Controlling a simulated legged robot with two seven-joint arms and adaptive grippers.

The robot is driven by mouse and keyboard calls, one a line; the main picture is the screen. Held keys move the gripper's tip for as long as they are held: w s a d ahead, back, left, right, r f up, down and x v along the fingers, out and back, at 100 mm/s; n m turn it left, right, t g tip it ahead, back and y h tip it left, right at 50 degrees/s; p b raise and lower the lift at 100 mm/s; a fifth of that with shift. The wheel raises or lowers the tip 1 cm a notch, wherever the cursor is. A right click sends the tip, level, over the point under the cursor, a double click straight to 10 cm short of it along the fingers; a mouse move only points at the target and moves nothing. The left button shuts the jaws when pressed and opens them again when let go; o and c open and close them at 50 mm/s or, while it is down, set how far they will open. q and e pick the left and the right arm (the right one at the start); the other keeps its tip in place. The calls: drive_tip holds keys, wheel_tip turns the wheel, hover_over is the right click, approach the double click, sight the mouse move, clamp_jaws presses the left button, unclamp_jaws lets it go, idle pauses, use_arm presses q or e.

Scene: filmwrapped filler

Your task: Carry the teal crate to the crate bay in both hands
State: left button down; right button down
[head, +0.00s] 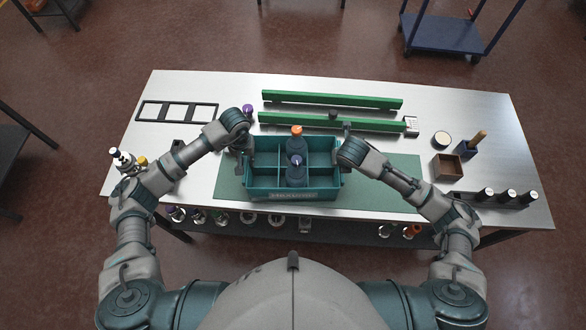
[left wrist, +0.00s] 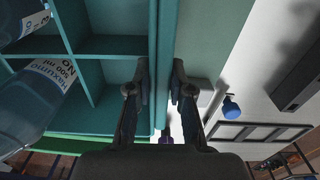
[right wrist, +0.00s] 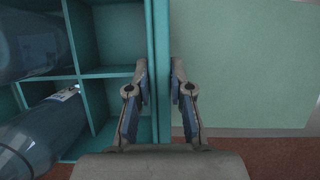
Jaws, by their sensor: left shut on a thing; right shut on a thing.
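The teal crate (head: 322,195) is over the middle of the table, upright, with its label facing me. Two dark blue bottles stand in its compartments, one with an orange cap (head: 296,144) and one with a pale purple cap (head: 296,176). My left gripper (left wrist: 161,82) is shut on the crate's left wall (left wrist: 165,40). My right gripper (right wrist: 162,82) is shut on its right wall (right wrist: 160,35). I cannot tell whether the crate touches the green mat (head: 400,172) below it. I cannot tell for certain which place is the crate bay.
Two green rails, a back one (head: 332,100) and a nearer one (head: 290,119), lie behind the crate. A black frame with three openings (head: 177,112) lies at the left. A brown box (head: 447,167) and a rack of dark bottles (head: 495,199) stand at the right.

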use_arm(q)
drive_tip(key=shift+w+r, duration=0.1)
drive_tip(key=shift+r, duration=0.05)
use_arm(e)
drive_tip(key=shift+w+r, duration=0.1)
drive_tip(key=shift+r, duration=0.2)
